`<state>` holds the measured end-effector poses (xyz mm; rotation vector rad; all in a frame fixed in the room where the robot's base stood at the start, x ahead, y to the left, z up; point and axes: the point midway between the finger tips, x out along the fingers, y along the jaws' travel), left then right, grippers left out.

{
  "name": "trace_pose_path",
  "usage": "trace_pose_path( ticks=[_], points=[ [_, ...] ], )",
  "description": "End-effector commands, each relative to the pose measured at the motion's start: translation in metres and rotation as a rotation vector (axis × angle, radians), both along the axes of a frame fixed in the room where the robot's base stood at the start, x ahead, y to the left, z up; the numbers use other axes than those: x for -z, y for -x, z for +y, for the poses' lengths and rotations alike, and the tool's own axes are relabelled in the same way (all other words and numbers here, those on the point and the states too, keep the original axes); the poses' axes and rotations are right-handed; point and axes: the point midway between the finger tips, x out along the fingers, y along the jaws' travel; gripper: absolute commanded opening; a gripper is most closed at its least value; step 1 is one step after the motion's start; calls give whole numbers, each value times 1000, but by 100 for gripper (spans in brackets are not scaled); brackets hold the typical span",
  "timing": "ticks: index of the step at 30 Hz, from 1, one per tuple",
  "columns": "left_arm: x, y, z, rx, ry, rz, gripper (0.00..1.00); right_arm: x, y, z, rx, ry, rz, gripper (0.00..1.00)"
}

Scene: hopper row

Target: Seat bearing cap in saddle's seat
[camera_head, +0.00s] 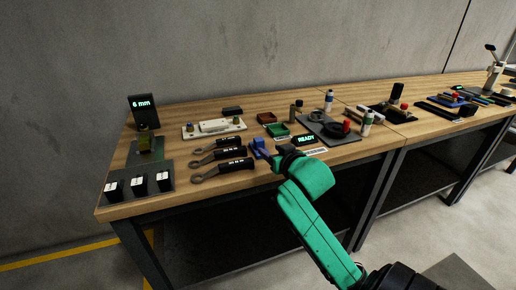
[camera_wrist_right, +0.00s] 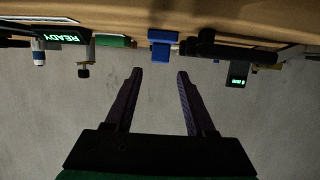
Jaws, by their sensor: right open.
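A blue block-like part (camera_head: 258,147) stands near the front edge of the table, just left of my right gripper (camera_head: 280,156). In the right wrist view the blue part (camera_wrist_right: 163,42) is beyond the fingertips, apart from them. My right gripper (camera_wrist_right: 160,75) is open with nothing between its fingers. A pale plate (camera_head: 214,127) with small fittings lies farther back on the left. I cannot tell for sure which parts are the bearing cap and the saddle. My left gripper is not in view.
Dark-handled wrenches (camera_head: 222,166) lie left of the blue part. Red and green trays (camera_head: 278,131) are behind. A 6 mm display (camera_head: 143,110) stands at the far left.

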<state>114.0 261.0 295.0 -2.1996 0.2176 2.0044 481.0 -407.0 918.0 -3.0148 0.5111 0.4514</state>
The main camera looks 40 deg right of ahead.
Motion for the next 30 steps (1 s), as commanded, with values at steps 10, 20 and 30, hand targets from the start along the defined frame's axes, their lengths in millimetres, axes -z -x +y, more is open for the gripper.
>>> trace_pose_path(
  ticks=[10,20,30],
  points=[
    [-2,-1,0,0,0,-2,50,18,-60,-21,1,1,0,55],
    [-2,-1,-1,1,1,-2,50,30,-99,-34,0,1,0,55],
    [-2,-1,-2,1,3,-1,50,30,-98,-33,-1,0,1,0]
  ],
)
